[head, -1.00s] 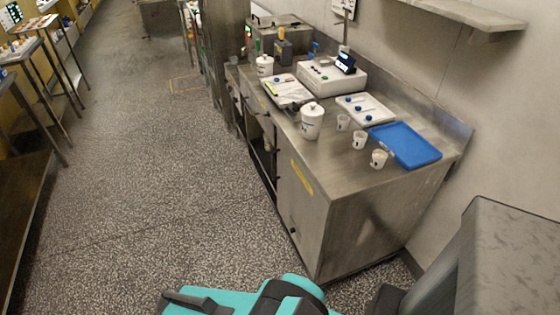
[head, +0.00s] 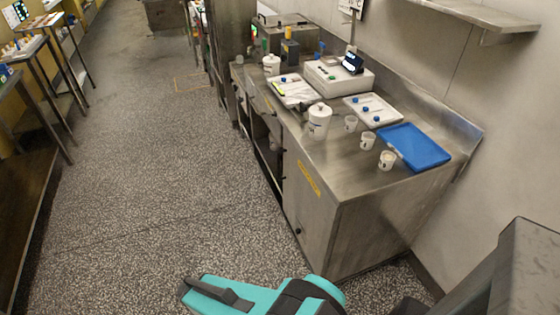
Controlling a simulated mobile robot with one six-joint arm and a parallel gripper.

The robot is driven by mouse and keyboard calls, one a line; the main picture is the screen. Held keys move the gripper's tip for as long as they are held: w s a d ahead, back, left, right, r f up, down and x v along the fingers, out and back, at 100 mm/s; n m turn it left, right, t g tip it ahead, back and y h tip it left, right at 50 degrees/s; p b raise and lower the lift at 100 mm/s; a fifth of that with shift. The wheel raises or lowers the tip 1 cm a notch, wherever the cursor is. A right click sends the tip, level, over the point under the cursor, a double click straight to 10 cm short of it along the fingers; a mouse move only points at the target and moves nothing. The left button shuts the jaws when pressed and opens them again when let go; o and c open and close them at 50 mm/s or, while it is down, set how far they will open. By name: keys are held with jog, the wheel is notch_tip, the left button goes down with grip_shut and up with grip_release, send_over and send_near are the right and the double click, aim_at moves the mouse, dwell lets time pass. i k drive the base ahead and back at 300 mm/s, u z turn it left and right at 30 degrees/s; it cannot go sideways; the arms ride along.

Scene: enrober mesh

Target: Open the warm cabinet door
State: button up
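A stainless counter cabinet (head: 366,225) stands right of centre in the head view. Its front panel bears a yellow label strip (head: 308,178) and a small dark knob (head: 298,231) low down; I cannot read the label. The panel looks shut. Left of it the front has a dark open bay (head: 268,150). I cannot tell for sure which panel is the warm cabinet door. My teal and black arm shows at the bottom edge, apart from the cabinet.
On the counter are a blue tray (head: 416,146), a lidded white jar (head: 318,121), several small cups, a white tray (head: 370,110) and a white device (head: 340,77). A grey block (head: 530,260) stands at lower right. The speckled floor (head: 150,190) is clear; tables line the left.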

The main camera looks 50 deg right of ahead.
aim_at(304, 197)
jog(key=u, duration=0.05)
jog(key=i, duration=1)
jog(key=z, duration=0.05)
